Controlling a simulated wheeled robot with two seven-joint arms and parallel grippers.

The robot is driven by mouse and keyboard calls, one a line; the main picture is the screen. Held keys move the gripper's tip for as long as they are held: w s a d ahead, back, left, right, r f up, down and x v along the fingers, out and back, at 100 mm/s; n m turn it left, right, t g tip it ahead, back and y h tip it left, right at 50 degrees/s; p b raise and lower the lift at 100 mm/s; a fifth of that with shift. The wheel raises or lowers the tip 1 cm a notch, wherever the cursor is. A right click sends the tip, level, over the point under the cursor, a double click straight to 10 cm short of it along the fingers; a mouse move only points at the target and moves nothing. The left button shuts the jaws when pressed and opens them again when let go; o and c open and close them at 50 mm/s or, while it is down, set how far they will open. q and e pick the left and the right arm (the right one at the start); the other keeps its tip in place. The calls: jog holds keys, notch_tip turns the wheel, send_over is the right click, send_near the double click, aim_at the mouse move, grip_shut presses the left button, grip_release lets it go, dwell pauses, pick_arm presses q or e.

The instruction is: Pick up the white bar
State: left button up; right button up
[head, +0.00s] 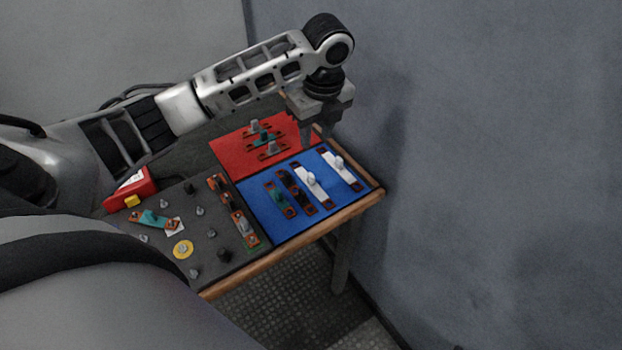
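Two white bars lie side by side on the blue mat (257,213), each with a pale knob in its middle and brownish ends. One white bar (346,175) is near the right edge of the mat. The other white bar (318,194) lies to its left. My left gripper (317,138) points down near the far edge of the blue mat, just behind the bars in the picture. Its two fingers are apart with nothing visible between them. Its exact height above the mat is hard to tell. My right gripper is not in view.
On the blue mat, a black bar (296,195) and a green bar (276,197) lie left of the white ones. A red mat (228,158) holds several bars. A dark board (215,262) has knobs and bars. A red box (130,190) stands left. A wall (480,180) is close on the right.

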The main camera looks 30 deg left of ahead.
aim_at(311, 175)
pick_arm(q)
jog(key=f, duration=0.5)
jog(key=a+f, duration=0.1)
jog(key=f, duration=0.4)
jog(key=w+a+f, duration=0.1)
jog(key=f, duration=0.4)
jog(key=shift+f+b, duration=0.15)
jog(key=shift+b, duration=0.15)
grip_shut()
